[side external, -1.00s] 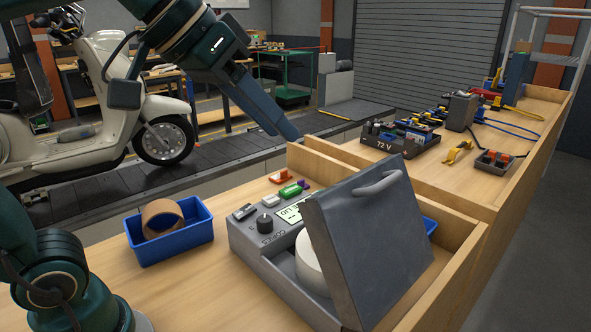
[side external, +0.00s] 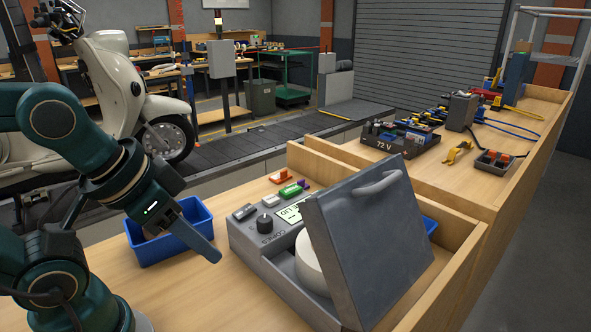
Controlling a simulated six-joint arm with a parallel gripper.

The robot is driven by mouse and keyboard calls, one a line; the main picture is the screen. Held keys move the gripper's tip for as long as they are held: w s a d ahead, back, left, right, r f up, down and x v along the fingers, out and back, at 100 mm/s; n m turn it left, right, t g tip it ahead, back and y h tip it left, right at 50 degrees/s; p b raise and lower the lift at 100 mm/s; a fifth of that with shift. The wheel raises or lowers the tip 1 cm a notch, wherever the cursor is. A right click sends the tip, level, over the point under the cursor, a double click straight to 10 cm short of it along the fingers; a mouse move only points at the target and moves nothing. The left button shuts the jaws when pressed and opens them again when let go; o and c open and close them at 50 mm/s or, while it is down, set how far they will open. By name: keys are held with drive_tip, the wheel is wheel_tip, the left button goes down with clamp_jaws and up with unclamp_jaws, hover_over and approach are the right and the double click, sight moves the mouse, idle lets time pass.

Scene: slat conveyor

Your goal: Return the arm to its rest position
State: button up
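My arm is folded back at the left of the side external view, with my gripper (side external: 217,258) low over the wooden bench and pointing down to the right. Only one finger side shows, so I cannot tell whether it is open or shut. No held object shows at its tip. The gripper passes in front of a small blue bin (side external: 150,255) in this view.
A grey tester box (side external: 262,262) with its lid (side external: 370,245) raised stands right of the gripper. Behind it is a black tray marked 72 V (side external: 385,158). A cream scooter (side external: 105,75) stands on the slat conveyor (side external: 235,148). Some bare bench (side external: 200,300) lies in front.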

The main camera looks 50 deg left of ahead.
drive_tip(key=w+r+n+t, duration=0.1)
drive_tip(key=w+r+n, duration=0.1)
drive_tip(key=w+r, duration=0.3)
drive_tip(key=m+t, duration=0.1)
drive_tip(key=m, duration=0.1)
approach(386, 179)
drive_tip(key=x, duration=0.4)
drive_tip(key=shift+w+a+f, duration=0.15)
drive_tip(key=shift+w+f, duration=0.05)
drive_tip(key=shift+w, duration=0.1)
drive_tip(key=shift+d+f, duration=0.2)
drive_tip(key=shift+f, duration=0.05)
drive_tip(key=shift+x, duration=2.65)
